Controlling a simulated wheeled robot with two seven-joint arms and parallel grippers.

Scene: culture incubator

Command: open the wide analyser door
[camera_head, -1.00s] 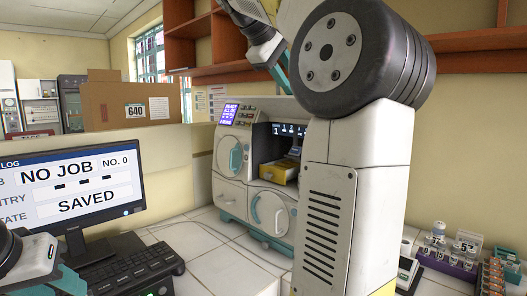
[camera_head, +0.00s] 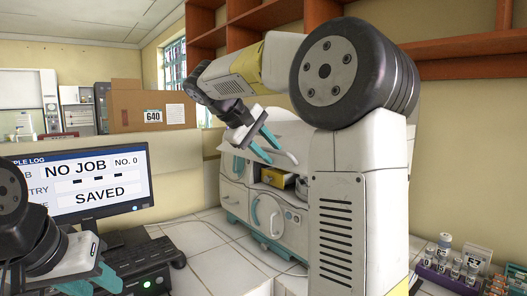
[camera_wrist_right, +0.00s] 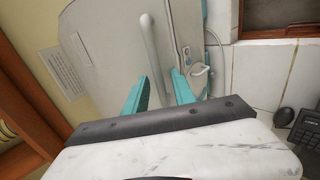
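The analyser (camera_head: 290,238) is a white cabinet with a teal base, partly hidden behind my right arm. A curved white handle (camera_head: 257,212) is on its lower front. Above it is a bay with a yellow box (camera_head: 273,177). My right gripper (camera_head: 267,143) is open in front of the analyser's upper part, beside a pale bar handle (camera_head: 285,156). In the right wrist view, this bar handle (camera_wrist_right: 152,50) stands on a wide grey panel (camera_wrist_right: 105,50); its lower end lies between the open fingers (camera_wrist_right: 158,90), contact unclear. My left gripper (camera_head: 92,283) is low at the left, apparently open.
A monitor (camera_head: 85,188) and a keyboard (camera_head: 140,265) stand left of the analyser. An orange shelf (camera_head: 460,62) runs above. A purple rack with vials (camera_head: 447,275) is at the lower right. White tiles (camera_head: 205,235) between keyboard and analyser are clear.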

